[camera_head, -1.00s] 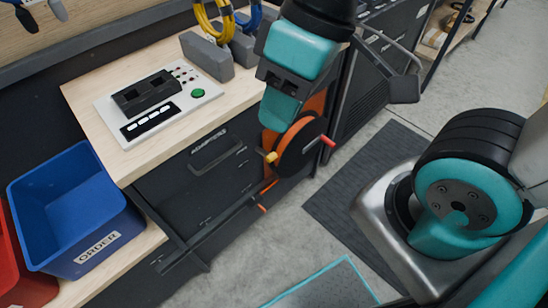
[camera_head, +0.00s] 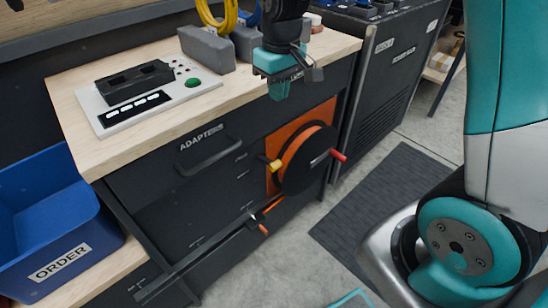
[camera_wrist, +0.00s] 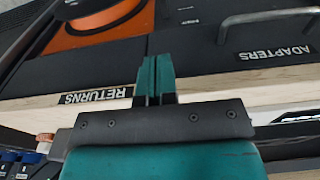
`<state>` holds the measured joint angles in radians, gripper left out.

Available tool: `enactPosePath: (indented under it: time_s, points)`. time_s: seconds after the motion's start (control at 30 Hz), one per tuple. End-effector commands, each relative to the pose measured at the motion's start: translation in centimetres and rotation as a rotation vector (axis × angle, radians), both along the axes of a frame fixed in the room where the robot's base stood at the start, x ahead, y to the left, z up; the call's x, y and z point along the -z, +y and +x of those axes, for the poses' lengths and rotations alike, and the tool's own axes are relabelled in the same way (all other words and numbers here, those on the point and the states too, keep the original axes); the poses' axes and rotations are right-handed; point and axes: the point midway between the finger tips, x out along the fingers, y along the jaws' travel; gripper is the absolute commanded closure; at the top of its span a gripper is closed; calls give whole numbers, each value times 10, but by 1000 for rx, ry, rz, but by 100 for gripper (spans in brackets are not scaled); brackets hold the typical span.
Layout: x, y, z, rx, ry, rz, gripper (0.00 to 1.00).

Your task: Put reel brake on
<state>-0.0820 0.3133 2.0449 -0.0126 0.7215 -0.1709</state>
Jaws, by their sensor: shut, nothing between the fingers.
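The reel (camera_head: 308,165) is a black disc with an orange rim, mounted on an orange plate (camera_head: 330,110) on the front of the bench. A yellow knob (camera_head: 275,165) shows at its left and a red handle (camera_head: 338,155) at its right. I cannot tell for sure which part is the brake. My gripper (camera_head: 279,92) is shut and empty, above and apart from the reel, near the bench's front edge. In the wrist view the shut fingers (camera_wrist: 155,72) point towards the bench front, with part of the reel (camera_wrist: 105,32) at the upper left.
A drawer marked ADAPTERS (camera_head: 210,152) is left of the reel. A bar (camera_head: 200,258) with an orange-tipped piece (camera_head: 263,229) runs low across the front. A panel with a green button (camera_head: 193,82) and grey blocks (camera_head: 207,49) stand on the bench. A blue ORDER bin (camera_head: 40,215) stands left.

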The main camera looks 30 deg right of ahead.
Motion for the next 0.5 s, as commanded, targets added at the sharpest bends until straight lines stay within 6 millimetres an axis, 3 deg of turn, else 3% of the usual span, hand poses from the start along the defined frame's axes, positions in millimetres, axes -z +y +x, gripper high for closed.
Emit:
enactPosePath:
  time_s: [0.27, 0.5]
  points:
    - [6, 1, 0, -1, 2, 1, 100]
    - [47, 1, 1, -1, 6, 2, 100]
